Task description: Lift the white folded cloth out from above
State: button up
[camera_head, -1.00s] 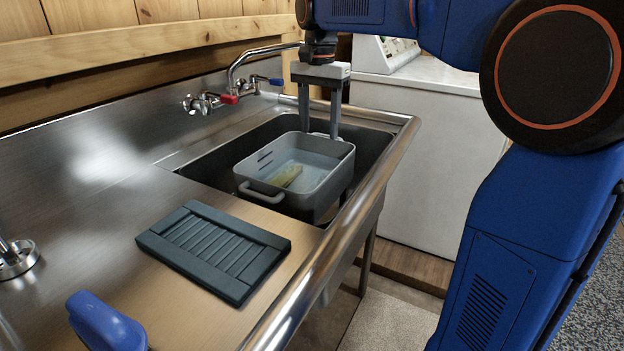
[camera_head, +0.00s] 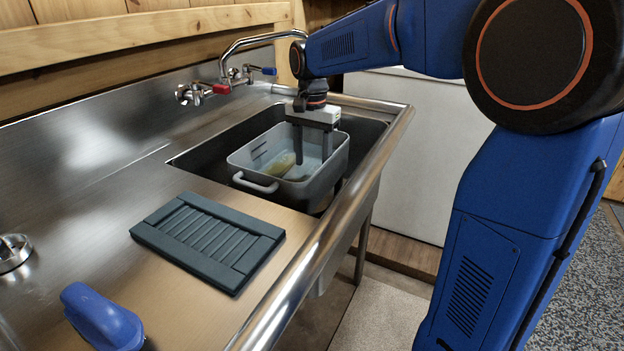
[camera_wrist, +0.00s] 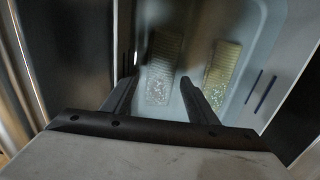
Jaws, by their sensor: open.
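A grey basin (camera_head: 240,166) with clear liquid stands in the sink; it also shows in the wrist view (camera_wrist: 262,30). My gripper (camera_head: 312,160) is open, pointing down, with its fingers inside the basin's rim. In the wrist view my gripper (camera_wrist: 158,82) has a pale, speckled, ribbed piece (camera_wrist: 160,70) between and beyond its fingertips. A second, yellowish ribbed piece (camera_wrist: 222,72) lies to the right, outside the fingers. A yellowish-green piece (camera_head: 277,165) shows in the head view. No plainly white cloth is clear; I cannot tell which piece is the cloth. Neither is gripped.
The basin's walls stand close around my fingers. A faucet (camera_head: 262,38) arches behind the sink. A dark ridged mat (camera_head: 208,240) lies on the steel counter (camera_head: 90,190), with a blue object (camera_head: 100,318) in front. A white appliance (camera_head: 400,140) stands beyond the sink.

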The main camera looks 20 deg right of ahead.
aim_at(312, 171)
jog(key=shift+w+f, duration=0.2)
jog(key=shift+f, duration=2.1)
jog(key=c, duration=0.8)
jog(key=shift+r, duration=0.1)
jog(key=shift+c, duration=0.2)
